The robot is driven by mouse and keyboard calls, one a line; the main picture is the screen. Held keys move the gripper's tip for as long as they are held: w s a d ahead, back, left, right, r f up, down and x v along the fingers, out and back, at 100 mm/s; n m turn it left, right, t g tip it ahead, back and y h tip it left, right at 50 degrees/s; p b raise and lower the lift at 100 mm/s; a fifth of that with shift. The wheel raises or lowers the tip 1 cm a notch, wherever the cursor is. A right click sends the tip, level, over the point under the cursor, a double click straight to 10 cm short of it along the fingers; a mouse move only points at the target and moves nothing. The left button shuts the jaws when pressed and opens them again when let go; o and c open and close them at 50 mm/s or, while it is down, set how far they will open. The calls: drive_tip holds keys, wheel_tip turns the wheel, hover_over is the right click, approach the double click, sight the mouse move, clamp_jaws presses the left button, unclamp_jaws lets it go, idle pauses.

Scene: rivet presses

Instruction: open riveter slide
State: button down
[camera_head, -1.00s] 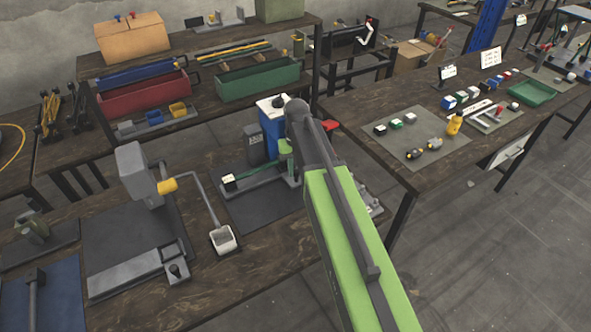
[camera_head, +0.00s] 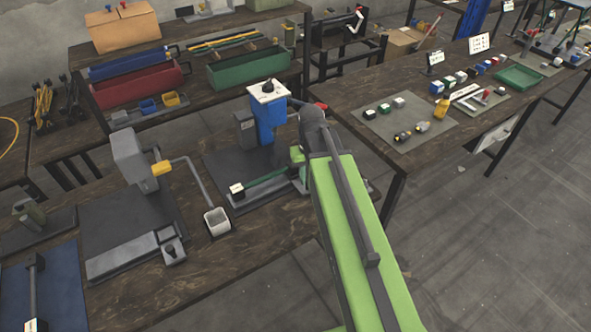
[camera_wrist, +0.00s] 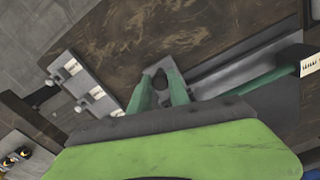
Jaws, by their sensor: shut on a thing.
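The blue riveter (camera_head: 270,122) with a white top plate and dark knob stands upright on a dark mat at the middle table's right end. A green bar (camera_head: 268,182) with a small white-and-black block (camera_head: 237,190) on its left end lies low in front of it. My gripper (camera_head: 297,154) is at the right end of this bar, partly hidden by my arm. In the wrist view, my two green fingers (camera_wrist: 160,88) are shut on a dark knob (camera_wrist: 160,77). Beside it run a grey rail (camera_wrist: 232,68) and the green bar (camera_wrist: 262,79).
Red (camera_head: 135,92) and green (camera_head: 255,68) bins stand behind. The right table (camera_head: 400,165) holds small parts on a grey mat.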

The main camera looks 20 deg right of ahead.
drive_tip(key=shift+s+d, duration=0.25)
drive_tip(key=shift+s, duration=0.35)
drive_tip(key=c, duration=1.2)
unclamp_jaws()
drive_tip(key=shift+c, duration=0.2)
drive_tip(key=shift+r+p, duration=0.6)
wheel_tip(320, 180, up, 16)
drive_tip(key=p, duration=1.6)
drive_tip(key=shift+r, duration=0.1)
